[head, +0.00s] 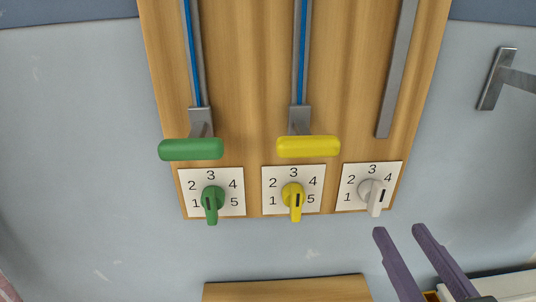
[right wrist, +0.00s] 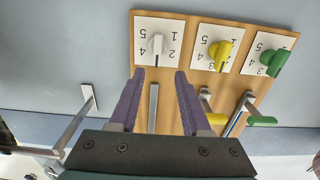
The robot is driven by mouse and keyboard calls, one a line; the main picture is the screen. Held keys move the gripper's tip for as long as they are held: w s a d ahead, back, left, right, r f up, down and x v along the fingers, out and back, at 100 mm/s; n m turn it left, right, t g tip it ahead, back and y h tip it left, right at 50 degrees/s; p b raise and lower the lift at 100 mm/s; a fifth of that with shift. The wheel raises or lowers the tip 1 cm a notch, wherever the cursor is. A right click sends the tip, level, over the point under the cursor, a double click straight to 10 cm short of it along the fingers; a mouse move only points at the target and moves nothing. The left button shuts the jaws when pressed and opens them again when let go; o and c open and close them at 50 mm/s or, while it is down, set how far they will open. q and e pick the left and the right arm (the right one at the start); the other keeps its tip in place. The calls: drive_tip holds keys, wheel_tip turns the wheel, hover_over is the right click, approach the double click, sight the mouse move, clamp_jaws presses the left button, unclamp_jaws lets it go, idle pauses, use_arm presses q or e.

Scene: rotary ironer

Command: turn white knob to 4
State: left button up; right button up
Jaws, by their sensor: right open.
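The white knob (head: 372,193) is the rightmost of three on the wooden panel, on a white dial plate (head: 350,201). Its grip points down, away from the 3 at the top of the plate. The numbers 1 to 4 show in the head view; no 5 can be made out there. The knob also shows in the right wrist view (right wrist: 157,45), upside down. My right gripper (head: 399,230) is open and empty, below and slightly right of the knob, apart from it. In the right wrist view the knob lies beyond the fingertips (right wrist: 160,72), roughly between them. My left gripper is not in view.
A yellow knob (head: 293,196) and a green knob (head: 211,200) sit to the left on similar plates. Above them are a yellow handle (head: 308,146) and a green handle (head: 190,149). A metal bracket (head: 495,80) stands out from the wall at the right.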

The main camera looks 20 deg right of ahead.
sight(382, 197)
drive_tip(key=x, duration=0.9)
drive_tip(key=shift+w+d, duration=0.1)
drive_tip(key=shift+d, duration=0.3)
drive_tip(key=shift+c, duration=0.3)
clamp_jaws()
